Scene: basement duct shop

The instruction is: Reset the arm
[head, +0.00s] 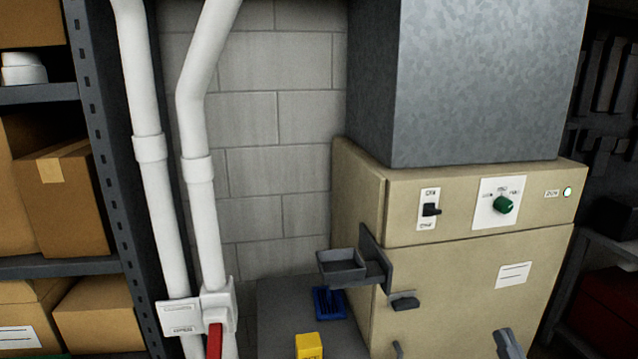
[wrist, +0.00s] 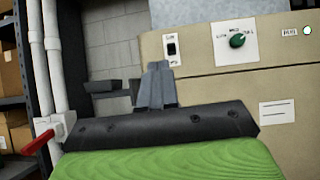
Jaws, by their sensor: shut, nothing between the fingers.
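My gripper (wrist: 157,68) shows in the wrist view as two grey fingers, closed together and empty. They rise from a dark bar with a green wood-grained surface below it. They point toward the beige cabinet (wrist: 225,80), below its black switch (wrist: 171,47); whether they touch it cannot be told. The head view shows the same cabinet (head: 470,270) with its black switch (head: 431,209) and green knob (head: 503,205). A grey piece (head: 508,344) pokes up at the head view's bottom edge; I cannot tell whether it is mine.
A grey bracket tray (head: 342,262) juts from the cabinet's left side, above a blue item (head: 329,302) and a yellow block (head: 309,345). White pipes (head: 200,180) and a switch box with a red lever (head: 214,340) stand left. Shelving with boxes (head: 60,195) is at far left.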

